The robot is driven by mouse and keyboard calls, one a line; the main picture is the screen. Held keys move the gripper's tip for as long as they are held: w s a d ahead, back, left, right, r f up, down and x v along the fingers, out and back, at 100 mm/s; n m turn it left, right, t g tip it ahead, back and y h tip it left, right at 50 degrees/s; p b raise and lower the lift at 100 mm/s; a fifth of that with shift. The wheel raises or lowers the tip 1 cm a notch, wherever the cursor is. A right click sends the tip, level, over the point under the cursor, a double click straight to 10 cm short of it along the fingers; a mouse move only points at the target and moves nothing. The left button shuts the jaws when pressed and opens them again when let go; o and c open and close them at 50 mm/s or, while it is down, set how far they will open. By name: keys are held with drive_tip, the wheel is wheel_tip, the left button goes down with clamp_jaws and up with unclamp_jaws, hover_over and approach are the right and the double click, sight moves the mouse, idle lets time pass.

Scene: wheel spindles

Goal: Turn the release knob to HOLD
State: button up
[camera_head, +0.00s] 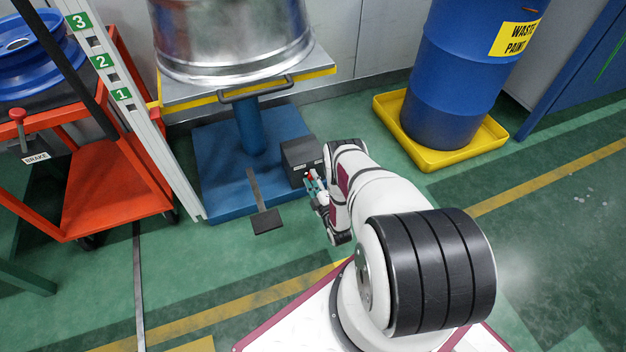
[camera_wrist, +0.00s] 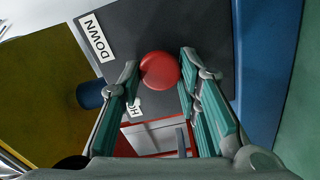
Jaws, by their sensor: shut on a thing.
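The release knob (camera_wrist: 160,70) is a round red knob on a dark grey control box (camera_head: 298,153). In the wrist view it sits between the fingertips of my gripper (camera_wrist: 159,72), which is shut on it. One white label on the box face reads DOWN (camera_wrist: 96,42). A second label, partly covered by a finger, shows letters like HO (camera_wrist: 134,108). In the head view my gripper (camera_head: 316,185) is at the front of the box, and the knob shows only as a small red spot. I cannot tell exactly which way the knob points.
The box stands at the right of a blue lift base (camera_head: 215,190) with a foot pedal (camera_head: 267,221). A metal drum-like part (camera_head: 235,40) rests on the lift top. An orange cart (camera_head: 115,185) is at left; a blue waste drum (camera_head: 455,90) in a yellow tray (camera_head: 430,152) at right.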

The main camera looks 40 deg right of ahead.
drive_tip(key=shift+n, duration=0.9)
drive_tip(key=o, duration=1.1)
wheel_tip(320, 180, up, 10)
drive_tip(key=shift+f, duration=0.1)
drive_tip(key=shift+r, duration=0.2)
